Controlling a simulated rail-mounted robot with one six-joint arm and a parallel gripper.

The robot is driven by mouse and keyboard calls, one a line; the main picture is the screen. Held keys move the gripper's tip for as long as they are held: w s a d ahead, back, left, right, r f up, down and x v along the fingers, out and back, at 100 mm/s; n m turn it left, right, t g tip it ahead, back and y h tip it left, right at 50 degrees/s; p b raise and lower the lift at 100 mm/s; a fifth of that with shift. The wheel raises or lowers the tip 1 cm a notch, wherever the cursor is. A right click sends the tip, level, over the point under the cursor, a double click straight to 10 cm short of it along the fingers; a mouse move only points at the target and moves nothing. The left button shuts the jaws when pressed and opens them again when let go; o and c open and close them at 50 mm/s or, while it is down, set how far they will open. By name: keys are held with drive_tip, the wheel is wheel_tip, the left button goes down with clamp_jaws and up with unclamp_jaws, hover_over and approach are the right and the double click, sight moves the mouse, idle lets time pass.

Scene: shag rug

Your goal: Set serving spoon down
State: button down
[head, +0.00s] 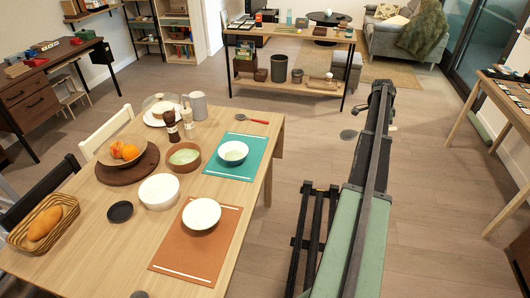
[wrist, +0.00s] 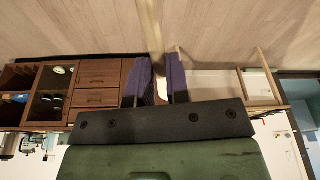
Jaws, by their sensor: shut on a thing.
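My gripper (wrist: 162,66) shows in the wrist view as two dark purple fingers, close together with a narrow pale thing between them. In the head view the gripper is mostly hidden behind my arm, past the table's right side and over the floor. A grey oval piece (head: 348,134) sticks out left of the arm's end; it looks like the bowl of the serving spoon, held in the air. Its handle is hidden.
The wooden dining table (head: 100,245) holds a teal mat (head: 245,172) and an orange mat (head: 175,254), each with a white bowl, plus several bowls, a bread basket (head: 17,237), shakers and a grey pitcher (head: 199,106). A console table (head: 290,33) stands behind.

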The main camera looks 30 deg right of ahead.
drive_tip(key=shift+s+d, duration=0.3)
drive_tip(key=shift+s, duration=0.1)
drive_tip(key=shift+w+a, duration=0.1)
drive_tip(key=shift+w, duration=0.15)
